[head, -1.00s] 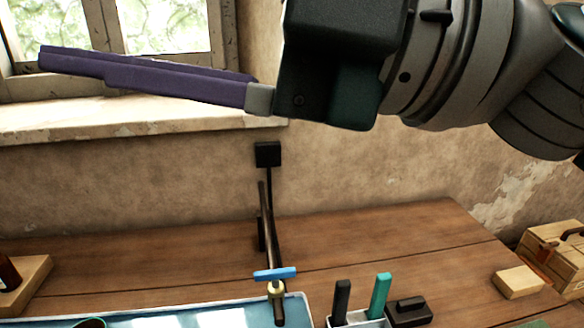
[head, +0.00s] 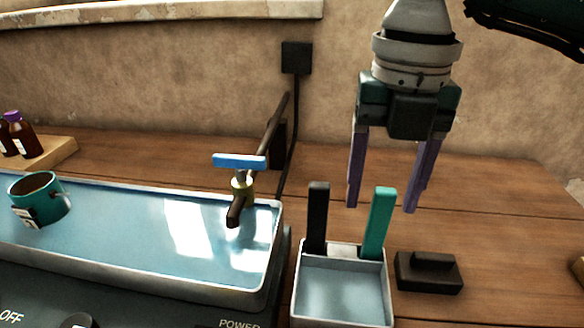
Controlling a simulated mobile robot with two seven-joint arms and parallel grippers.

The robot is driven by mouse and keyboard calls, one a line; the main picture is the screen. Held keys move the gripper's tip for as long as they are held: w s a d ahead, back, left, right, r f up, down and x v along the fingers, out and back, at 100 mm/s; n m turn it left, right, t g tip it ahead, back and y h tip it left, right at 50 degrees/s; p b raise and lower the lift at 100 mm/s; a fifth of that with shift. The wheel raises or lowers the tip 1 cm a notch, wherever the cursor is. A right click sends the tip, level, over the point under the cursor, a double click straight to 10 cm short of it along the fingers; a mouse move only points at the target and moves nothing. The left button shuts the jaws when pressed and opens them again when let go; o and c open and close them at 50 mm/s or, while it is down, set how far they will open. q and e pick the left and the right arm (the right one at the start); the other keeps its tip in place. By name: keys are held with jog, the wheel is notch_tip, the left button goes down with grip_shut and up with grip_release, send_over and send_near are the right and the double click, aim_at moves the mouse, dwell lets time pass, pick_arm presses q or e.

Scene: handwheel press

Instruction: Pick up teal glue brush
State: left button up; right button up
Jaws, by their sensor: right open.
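The teal glue brush (head: 379,222) stands upright at the back right of a small grey holder (head: 342,291) on the wooden table. Only its flat handle shows; its lower end is hidden in the holder. A similar black-handled tool (head: 318,217) stands at the holder's back left. My right gripper (head: 382,209) points down with its purple fingers spread. The fingers appear to either side of the top of the teal handle in the picture, not touching it as far as I can tell. My left gripper does not show.
A blue-water basin (head: 130,225) with a blue-handled tap (head: 239,162) lies left of the holder. A teal mug (head: 39,198) stands in it at left. A black block (head: 429,271) sits right of the holder. Bare table (head: 490,190) lies at the right.

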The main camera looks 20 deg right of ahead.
aim_at(379, 219)
jog(key=f, duration=0.4)
jog(key=shift+s+a, duration=0.1)
jog(key=shift+s, duration=0.2)
jog(key=shift+f, duration=0.6)
grip_shut()
